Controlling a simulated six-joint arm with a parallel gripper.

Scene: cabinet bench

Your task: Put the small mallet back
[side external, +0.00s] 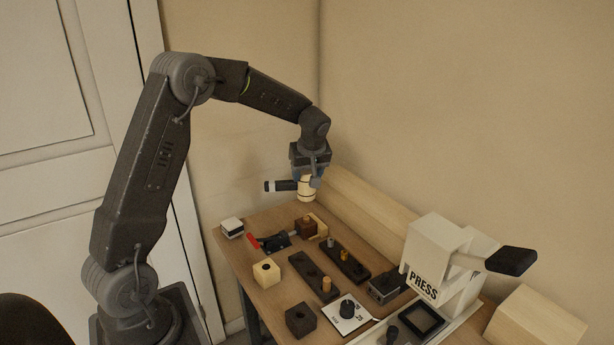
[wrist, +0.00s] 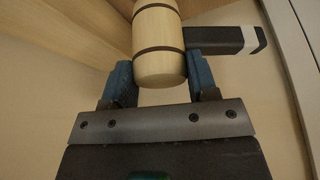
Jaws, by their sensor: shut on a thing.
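The small mallet has a pale wooden barrel-shaped head with dark bands and a black handle with a light band. In the side external view its head (side external: 306,189) hangs from my gripper (side external: 308,176), above the far end of the bench, with the handle pointing left. In the wrist view the mallet head (wrist: 158,45) sits between the blue fingers of my gripper (wrist: 160,80), which are shut on it. The handle sticks out to the right there. The mallet is clear of the bench top. I cannot make out a resting place for it.
Below on the bench (side external: 262,223) are a red-handled clamp (side external: 270,241), a white-topped block (side external: 232,228), a pale block with a hole (side external: 266,271), a dark block (side external: 300,320) and dark peg boards (side external: 313,274). A white press (side external: 440,265) stands at right. A wall rises behind.

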